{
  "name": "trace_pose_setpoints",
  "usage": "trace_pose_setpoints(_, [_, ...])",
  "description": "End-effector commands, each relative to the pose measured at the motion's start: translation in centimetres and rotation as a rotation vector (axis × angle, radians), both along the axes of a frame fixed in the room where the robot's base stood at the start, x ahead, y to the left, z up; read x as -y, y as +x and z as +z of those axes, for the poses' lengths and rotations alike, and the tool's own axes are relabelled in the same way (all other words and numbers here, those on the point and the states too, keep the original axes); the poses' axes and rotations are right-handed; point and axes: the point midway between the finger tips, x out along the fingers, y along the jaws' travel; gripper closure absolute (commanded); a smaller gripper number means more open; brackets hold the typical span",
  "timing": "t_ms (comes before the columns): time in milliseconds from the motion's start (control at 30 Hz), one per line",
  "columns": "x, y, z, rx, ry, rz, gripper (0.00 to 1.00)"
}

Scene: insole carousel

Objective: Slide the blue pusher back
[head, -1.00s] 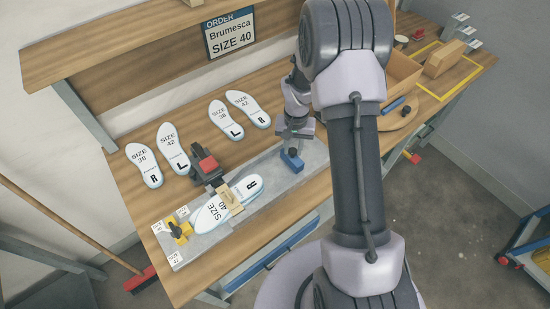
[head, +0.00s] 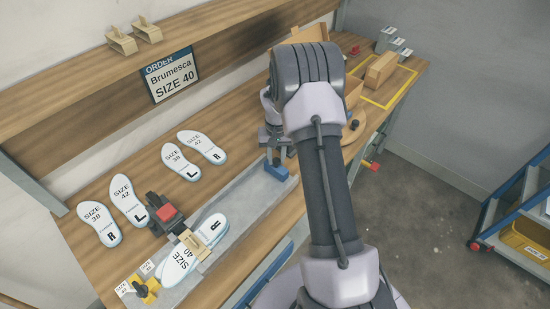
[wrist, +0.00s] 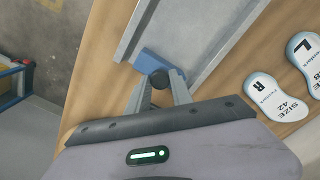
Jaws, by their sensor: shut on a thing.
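The blue pusher (head: 277,171) sits at the far right end of the long grey channel (head: 243,205), well apart from the insole. In the wrist view its blue body (wrist: 152,63) shows beside the channel's end, with a dark round knob (wrist: 159,79) on it. My gripper (wrist: 160,92) is shut on the knob, a finger on each side. In the head view my gripper (head: 275,150) is above the pusher, partly hidden by my arm. A white size 40 R insole (head: 184,262) lies in the channel's near part, under a tan block (head: 196,245).
A red-topped dark clamp (head: 165,213) stands beside the channel, and a yellow stop (head: 142,289) is at its near end. Several loose insoles (head: 130,200) lie behind. An order sign (head: 170,75) reads Brumesca size 40. A yellow-outlined area (head: 392,82) is at the far right.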

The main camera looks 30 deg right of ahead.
Motion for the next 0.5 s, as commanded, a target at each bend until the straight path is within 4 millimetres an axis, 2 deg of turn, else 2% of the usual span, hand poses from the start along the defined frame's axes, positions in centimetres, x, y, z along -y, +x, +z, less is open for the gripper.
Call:
trace_pose_setpoints(67, [0.28, 0.18, 0.16, 0.007, -0.006, 0.002, 1.0])
trace_pose_setpoints(100, [0.3, 0.19, 0.17, 0.007, -0.006, 0.002, 0.66])
trace_pose_setpoints(167, [0.27, 0.18, 0.15, 0.007, -0.006, 0.002, 0.54])
trace_pose_setpoints(500, [0.14, 0.12, 0.35, 0.004, -0.003, 0.001, 0.52])
